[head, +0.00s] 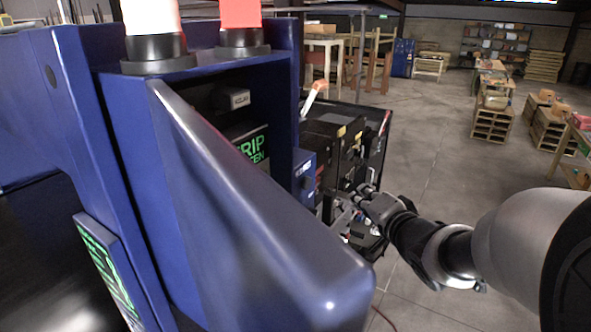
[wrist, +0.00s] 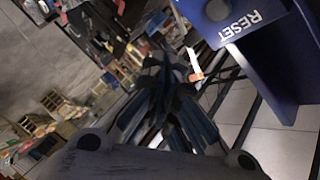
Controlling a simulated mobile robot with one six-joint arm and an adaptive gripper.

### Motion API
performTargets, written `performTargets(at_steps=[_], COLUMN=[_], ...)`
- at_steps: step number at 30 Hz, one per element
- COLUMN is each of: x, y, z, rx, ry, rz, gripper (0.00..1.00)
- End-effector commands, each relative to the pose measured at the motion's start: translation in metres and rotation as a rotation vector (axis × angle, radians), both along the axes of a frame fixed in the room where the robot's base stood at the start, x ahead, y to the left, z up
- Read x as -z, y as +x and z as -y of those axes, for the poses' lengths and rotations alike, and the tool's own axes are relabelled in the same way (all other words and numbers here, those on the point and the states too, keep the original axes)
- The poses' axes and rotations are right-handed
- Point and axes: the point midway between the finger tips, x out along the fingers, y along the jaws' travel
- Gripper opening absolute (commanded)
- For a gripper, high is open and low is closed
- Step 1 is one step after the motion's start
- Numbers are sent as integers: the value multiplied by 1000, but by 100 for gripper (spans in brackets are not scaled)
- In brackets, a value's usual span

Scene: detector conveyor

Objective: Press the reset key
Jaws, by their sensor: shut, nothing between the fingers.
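The blue box lettered RESET (wrist: 262,45) fills the upper right of the wrist view. In the wrist view my gripper (wrist: 168,62) points up the picture, with the key above and right of the fingertips.
The blue detector housing (head: 245,215) with its sloping panel stands at left, bearing a white and a red lamp (head: 240,15). A green-lettered screen (head: 252,148) is inside. A black cart of equipment (head: 345,130) stands behind my gripper. Open floor (head: 440,150) lies to the right.

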Motion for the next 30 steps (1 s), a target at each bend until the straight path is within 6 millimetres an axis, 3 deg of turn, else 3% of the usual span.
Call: performTargets(at_steps=[11, 24, 30], x=[1, 2, 1], y=[5, 39, 49], z=[-7, -55, -68], rx=[-2, -1, 0], ry=[-3, -3, -3], rz=[2, 1, 1], gripper=[0, 0, 0])
